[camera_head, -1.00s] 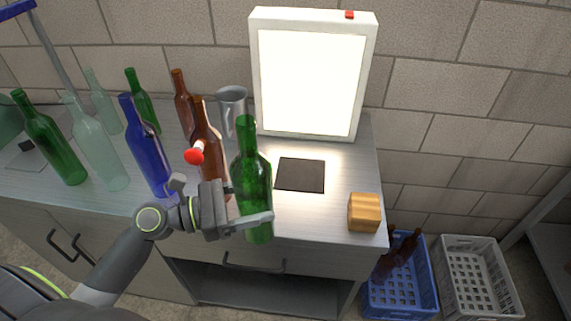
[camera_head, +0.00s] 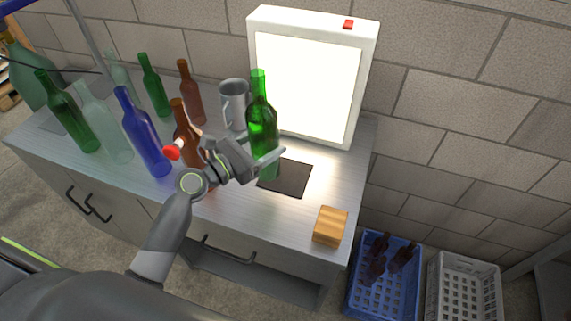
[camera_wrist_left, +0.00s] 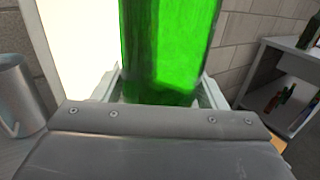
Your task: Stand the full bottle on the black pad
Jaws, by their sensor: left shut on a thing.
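My left gripper (camera_head: 264,158) is shut on a green bottle (camera_head: 262,122), which is upright and looks filled up to its shoulder. The bottle is in front of the lit panel, at the left part of the black pad (camera_head: 291,178); its lower end covers the pad's left edge. I cannot tell whether its base touches the pad. In the left wrist view the green bottle (camera_wrist_left: 170,45) stands between the two fingers of the gripper (camera_wrist_left: 160,92), its base hidden. My right gripper is not in view.
A bright white light panel (camera_head: 306,88) stands behind the pad. A metal jug (camera_head: 235,100), a brown bottle (camera_head: 186,138) and a blue bottle (camera_head: 144,138) stand to the left. A wooden block (camera_head: 330,226) is near the front edge. Crates (camera_head: 385,280) are on the floor.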

